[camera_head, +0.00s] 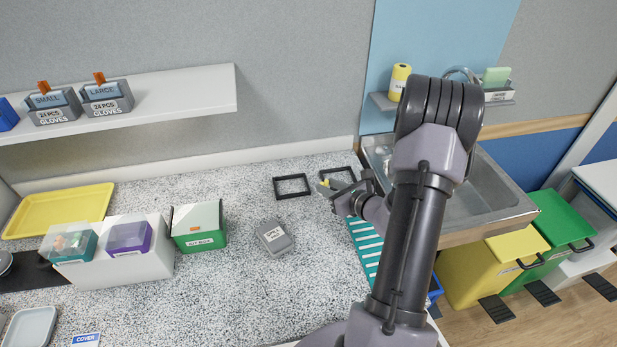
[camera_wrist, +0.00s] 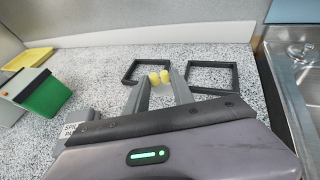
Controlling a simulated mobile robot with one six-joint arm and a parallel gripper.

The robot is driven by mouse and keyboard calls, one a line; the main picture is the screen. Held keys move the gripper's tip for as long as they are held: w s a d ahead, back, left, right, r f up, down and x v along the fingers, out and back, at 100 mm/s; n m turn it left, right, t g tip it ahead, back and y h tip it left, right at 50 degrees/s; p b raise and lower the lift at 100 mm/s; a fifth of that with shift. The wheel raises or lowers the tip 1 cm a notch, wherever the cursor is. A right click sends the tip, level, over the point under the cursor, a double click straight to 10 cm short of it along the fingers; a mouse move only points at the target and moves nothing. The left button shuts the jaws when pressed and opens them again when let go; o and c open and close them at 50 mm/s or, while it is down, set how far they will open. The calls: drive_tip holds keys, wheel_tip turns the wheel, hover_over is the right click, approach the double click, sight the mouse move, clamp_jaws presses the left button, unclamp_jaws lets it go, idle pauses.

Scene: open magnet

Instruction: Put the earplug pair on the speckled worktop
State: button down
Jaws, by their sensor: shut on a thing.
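The earplug pair (camera_wrist: 159,77) is two small yellow plugs between my gripper's fingertips in the wrist view. In the head view it shows as a small yellow spot (camera_head: 324,183) at the finger ends. My gripper (camera_wrist: 158,82) is shut on the pair; in the head view my gripper (camera_head: 332,188) is over the worktop's right part, close to the sink. The speckled worktop (camera_head: 235,280) is grey-white and lies below. I cannot tell whether the plugs touch it.
Two black square frames (camera_head: 292,187) (camera_head: 340,174) lie at the back, near my gripper. A grey case (camera_head: 275,238) and a green box (camera_head: 199,228) stand to the left. The sink (camera_head: 485,200) is at the right. Worktop is bare in front of the grey case.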

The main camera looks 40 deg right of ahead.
drive_tip(key=w+d, duration=0.1)
drive_tip(key=d, duration=0.2)
drive_tip(key=w+d+f, duration=0.1)
drive_tip(key=w+d, duration=0.1)
drive_tip(key=d, duration=0.1)
drive_tip(key=w+d+b, duration=0.1)
drive_tip(key=w+d, duration=0.1)
drive_tip(key=d, duration=0.2)
drive_tip(key=shift+w+f, duration=0.2)
drive_tip(key=shift+w+d+f, duration=0.15)
drive_tip(key=shift+d, duration=0.15)
drive_tip(key=shift+f+b, duration=0.75)
drive_tip(key=shift+f, duration=0.95)
drive_tip(key=c, duration=1.1)
unclamp_jaws()
